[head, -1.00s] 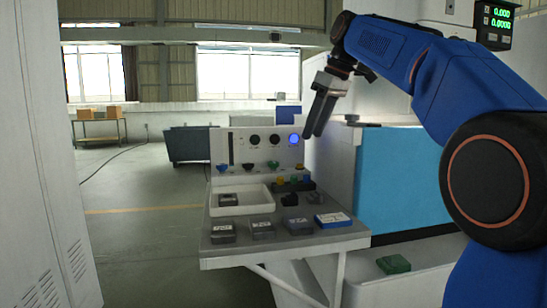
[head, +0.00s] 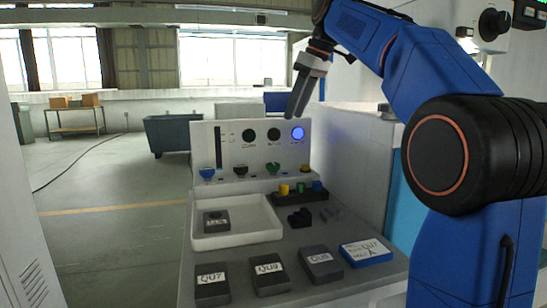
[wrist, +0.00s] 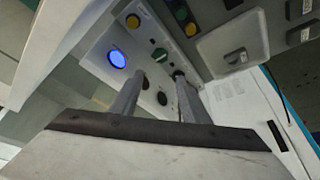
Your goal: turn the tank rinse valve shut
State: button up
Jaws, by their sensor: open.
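A white upright panel (head: 232,155) stands at the back of the bench. It bears two dark round faces, a lit blue round one and a dark vertical slot. Along its foot are small blue (head: 207,173), black (head: 239,171), green (head: 273,168) and yellow (head: 305,167) handles or knobs. The labels are too small to read, so I cannot tell which is the tank rinse valve. My gripper (head: 295,111) is open and empty, pointing down near the panel's top right, apart from the handles. In the wrist view my gripper (wrist: 160,84) points toward the panel, with the blue light (wrist: 117,58) beyond it.
A white tray (head: 240,242) holds a grey block. Labelled grey blocks and a blue box (head: 366,253) lie along the bench front. A dark rack (head: 300,197) holds coloured pegs. A white and blue machine stands at the right.

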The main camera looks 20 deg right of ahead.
aim_at(274, 164)
jog(key=x, duration=1.7)
jog(key=c, duration=0.8)
